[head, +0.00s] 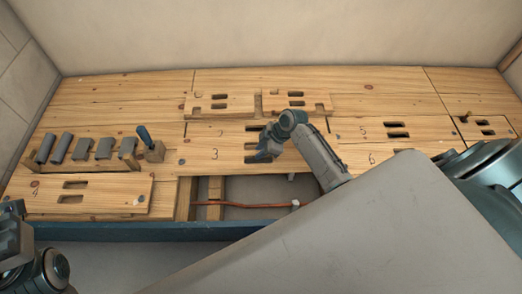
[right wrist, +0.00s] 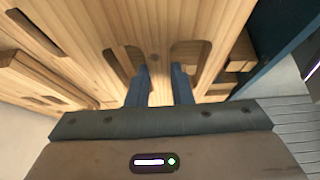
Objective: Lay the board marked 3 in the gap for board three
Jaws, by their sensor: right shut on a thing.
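The board marked 3 (head: 205,165) is a pale wooden plank with two slots, beyond an open gap (head: 245,195) in the floor. A copper pipe (head: 250,206) shows inside the gap. My right gripper (head: 262,154) is shut on board 3 at its slots. In the right wrist view, the fingers (right wrist: 159,88) reach the bar between the slots of the board (right wrist: 155,35). I cannot tell whether the board is raised or resting. My left gripper (head: 14,240) shows only partly at the lower left, and its jaws are unclear.
Board 4 (head: 105,190) lies left of the gap, with a rack of grey blocks (head: 90,160) behind it. Boards 5 (head: 350,128) and 6 (head: 360,155) lie to the right. Two loose slotted boards (head: 220,112) (head: 318,108) lie at the back. A blue edge (head: 200,228) runs along the front.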

